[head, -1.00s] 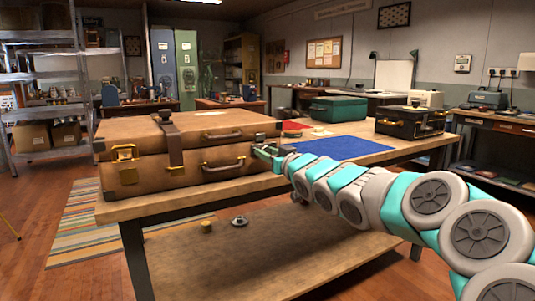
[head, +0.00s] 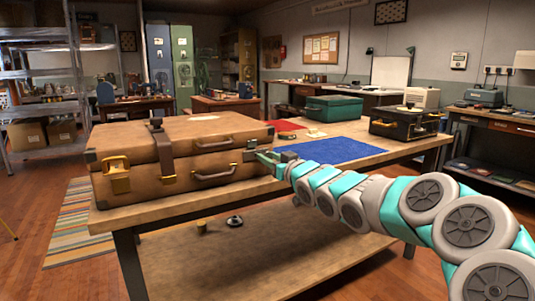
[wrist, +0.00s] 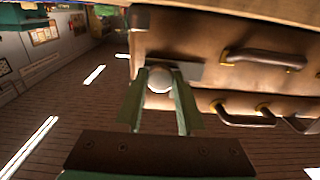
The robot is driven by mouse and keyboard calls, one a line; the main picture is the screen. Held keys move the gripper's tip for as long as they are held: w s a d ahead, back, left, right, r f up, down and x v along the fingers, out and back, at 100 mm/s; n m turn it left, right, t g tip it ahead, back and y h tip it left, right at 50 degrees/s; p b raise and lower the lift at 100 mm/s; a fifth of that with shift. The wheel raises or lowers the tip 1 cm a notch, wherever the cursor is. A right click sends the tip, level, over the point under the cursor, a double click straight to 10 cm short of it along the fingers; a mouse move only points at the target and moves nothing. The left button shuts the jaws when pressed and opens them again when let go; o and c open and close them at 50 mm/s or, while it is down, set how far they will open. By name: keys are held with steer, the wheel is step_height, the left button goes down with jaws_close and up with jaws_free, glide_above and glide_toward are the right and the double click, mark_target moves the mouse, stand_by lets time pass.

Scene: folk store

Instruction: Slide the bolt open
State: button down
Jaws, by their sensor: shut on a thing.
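A brown suitcase (head: 225,165) lies on the wooden bench, with a dark bolt fitting (head: 251,150) at the right end of its front. The wrist view shows this fitting as a dark plate (wrist: 190,71) on the case, with a round pale knob (wrist: 159,80) beside it. My gripper (head: 264,158) is at the case's right front corner. In the wrist view my gripper (wrist: 160,88) has its green fingers on either side of the knob, shut on it. How far the bolt is drawn is hard to tell.
The case's front carries a brass latch (head: 116,173), a strap (head: 162,153) and handles (head: 214,175). A blue mat (head: 337,150), a green case (head: 335,108) and a black box (head: 403,123) are further right on the bench. My arm passes over the bench's front edge.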

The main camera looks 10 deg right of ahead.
steer(key=shift+d, duration=0.15)
steer(key=c, duration=0.5)
jaws_free()
steer(key=shift+d, duration=0.1)
steer(key=v, duration=0.7)
steer(key=shift+s+b, duration=0.3)
steer(key=shift+b, duration=0.1)
steer(key=shift+d, duration=0.1)
